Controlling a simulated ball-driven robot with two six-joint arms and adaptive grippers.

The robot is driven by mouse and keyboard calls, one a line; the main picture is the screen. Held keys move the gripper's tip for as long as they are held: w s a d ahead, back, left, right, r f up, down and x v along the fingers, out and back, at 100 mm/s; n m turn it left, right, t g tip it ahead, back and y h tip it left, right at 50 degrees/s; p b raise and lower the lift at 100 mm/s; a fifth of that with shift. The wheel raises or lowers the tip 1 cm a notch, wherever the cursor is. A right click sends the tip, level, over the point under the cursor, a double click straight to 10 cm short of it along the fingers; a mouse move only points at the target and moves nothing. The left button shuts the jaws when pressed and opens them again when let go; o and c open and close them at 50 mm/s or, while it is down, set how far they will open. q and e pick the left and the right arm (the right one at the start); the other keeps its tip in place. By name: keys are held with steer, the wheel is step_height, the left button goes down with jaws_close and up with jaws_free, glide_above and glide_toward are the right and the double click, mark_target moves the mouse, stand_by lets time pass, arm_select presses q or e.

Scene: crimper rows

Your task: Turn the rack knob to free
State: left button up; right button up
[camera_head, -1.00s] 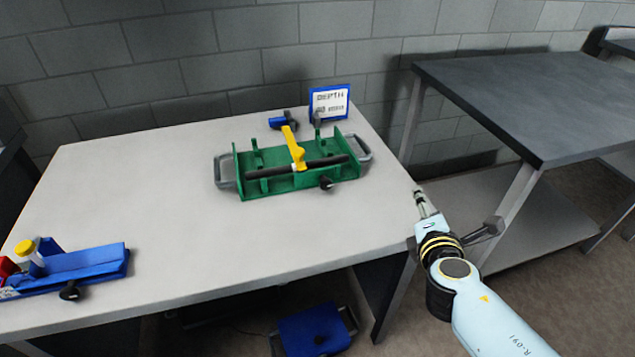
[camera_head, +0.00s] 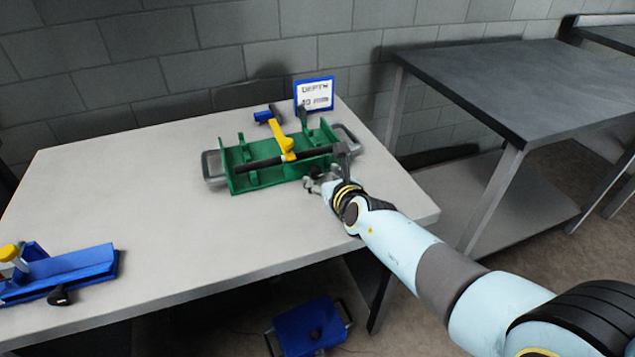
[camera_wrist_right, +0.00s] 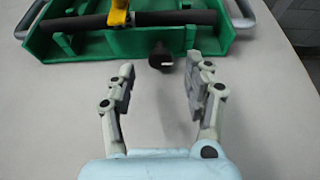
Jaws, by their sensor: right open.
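The green rack (camera_head: 270,175) stands on the light table, with a black bar across it and a yellow lever (camera_head: 284,140) on the bar. In the right wrist view the rack (camera_wrist_right: 90,45) fills the top. Its black knob (camera_wrist_right: 160,57) sticks out from the front side, with a small white mark on it. My right gripper (camera_wrist_right: 160,92) is open and empty, with the knob ahead of it, roughly between the fingers' lines and apart from them. In the head view the gripper (camera_head: 318,184) is at the rack's front right and hides the knob. My left gripper is not in view.
A blue-framed sign (camera_head: 314,95) reading DEPTH stands behind the rack, beside a small blue and black piece (camera_head: 268,115). A blue fixture (camera_head: 60,275) with a black knob lies at the table's front left. The table between is clear. A dark bench (camera_head: 500,85) stands right.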

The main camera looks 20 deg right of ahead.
mark_target(317, 174)
steer(key=b+x, duration=0.1)
steer(key=x, duration=0.2)
steer(key=shift+s+f, duration=0.1)
steer(key=shift+f, duration=0.1)
steer(key=shift+w+b, duration=0.45)
steer(key=shift+w, duration=0.1)
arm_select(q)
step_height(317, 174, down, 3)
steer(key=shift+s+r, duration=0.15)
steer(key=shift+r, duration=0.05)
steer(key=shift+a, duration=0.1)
arm_select(e)
jaws_close()
